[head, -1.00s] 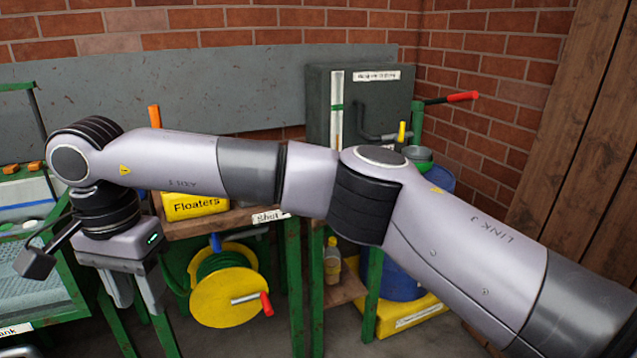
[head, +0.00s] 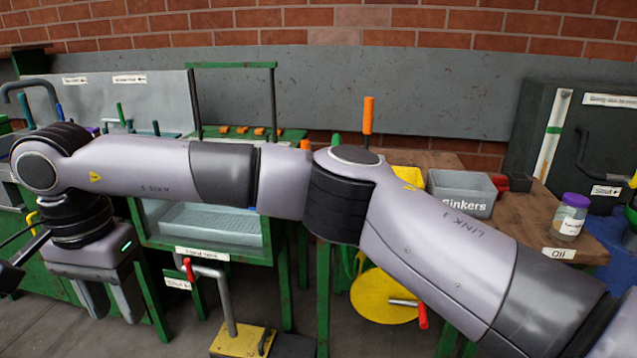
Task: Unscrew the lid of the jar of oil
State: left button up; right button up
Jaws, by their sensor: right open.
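A small clear jar (head: 569,222) with a purple lid (head: 575,200) stands upright on the wooden bench at the right. The lid sits on top of the jar. A white "Oil" sign (head: 558,253) is on the bench edge just below it. The jar's own label is too small to read surely. My right gripper (head: 111,306) is at the far left, pointing down, open with nothing between its fingers. It is far from the jar, and my right arm stretches across the view between them. My left gripper is not in view.
A grey "Sinkers" bin (head: 462,180) stands on the wooden bench (head: 525,215) left of the jar. A dark cabinet (head: 540,120) stands behind it. A green-framed tank (head: 215,225) and a yellow reel (head: 375,297) are partly behind my arm.

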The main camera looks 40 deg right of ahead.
aim_at(568, 220)
jog(key=u, duration=0.4)
jog(key=l+u, duration=0.1)
jog(key=u, duration=0.75)
jog(key=l+u, duration=0.1)
jog(key=u, duration=1.15)
jog(key=k+l+u, duration=0.2)
jog(key=u, duration=0.25)
jog(key=k+l+u, duration=0.15)
jog(key=u, duration=0.25)
jog(key=k+z, duration=0.45)
jog(key=k, duration=0.3)
jog(key=k+z, duration=0.3)
jog(key=k+l+z, duration=0.25)
jog(key=k, duration=0.15)
jog(key=k+j+z, duration=0.1)
jog(key=k+z, duration=0.2)
jog(key=z, duration=0.15)
jog(key=k+z, duration=0.25)
jog(key=z, duration=0.2)
jog(key=k+z, duration=0.1)
jog(key=z, duration=0.35)
jog(key=k+z, duration=0.1)
jog(key=z, duration=0.35)
jog(key=k+z, duration=0.1)
jog(key=z, duration=0.4)
jog(key=k+l+z, duration=0.1)
jog(key=z, duration=0.35)
jog(key=l+z, duration=0.1)
jog(key=z, duration=0.35)
